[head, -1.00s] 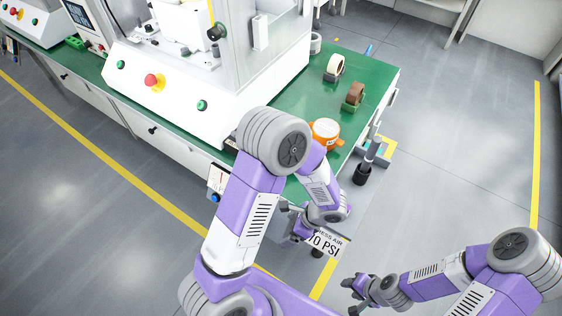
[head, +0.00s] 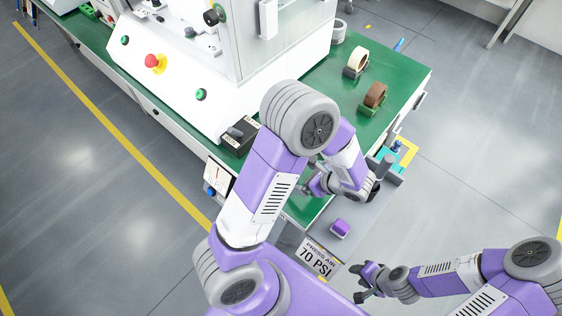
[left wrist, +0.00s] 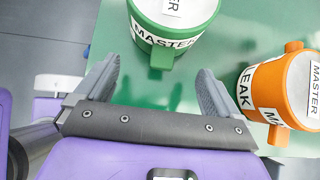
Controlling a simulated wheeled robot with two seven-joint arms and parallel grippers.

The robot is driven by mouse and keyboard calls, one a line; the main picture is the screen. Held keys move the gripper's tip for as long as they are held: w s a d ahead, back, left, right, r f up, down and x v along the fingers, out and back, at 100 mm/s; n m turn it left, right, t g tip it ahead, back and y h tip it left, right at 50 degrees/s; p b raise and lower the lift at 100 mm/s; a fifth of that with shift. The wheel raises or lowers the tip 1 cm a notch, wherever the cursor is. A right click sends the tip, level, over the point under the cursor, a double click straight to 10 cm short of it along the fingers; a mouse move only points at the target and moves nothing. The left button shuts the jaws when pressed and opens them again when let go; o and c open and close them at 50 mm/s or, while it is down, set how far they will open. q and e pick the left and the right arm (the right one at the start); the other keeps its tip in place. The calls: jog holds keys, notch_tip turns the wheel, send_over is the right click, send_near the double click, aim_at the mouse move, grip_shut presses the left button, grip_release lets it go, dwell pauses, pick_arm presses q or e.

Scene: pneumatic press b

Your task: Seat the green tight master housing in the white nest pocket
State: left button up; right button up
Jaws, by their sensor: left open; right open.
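The green master housing (left wrist: 175,22), a round green part with a white top and a "MASTER" label, stands on the green bench top in the left wrist view, partly cut off by the upper edge. My left gripper (left wrist: 159,72) is open, its fingers spread on either side of the housing's small green tab, with nothing held. In the head view my left arm hides the housing. My right gripper (head: 359,283) is open and empty, low in the head view, away from the bench. I cannot make out the white nest pocket.
An orange leak master (left wrist: 283,88) stands close right of my left gripper. The white press (head: 190,65) fills the bench's left part. A pressure sign (head: 317,260) is at the front.

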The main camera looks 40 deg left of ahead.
pick_arm(q)
jog(key=b+x, duration=0.1)
jog(key=x, duration=0.3)
jog(key=shift+a+r, duration=0.15)
jog(key=shift+a, duration=0.05)
grip_shut()
dwell(0.3)
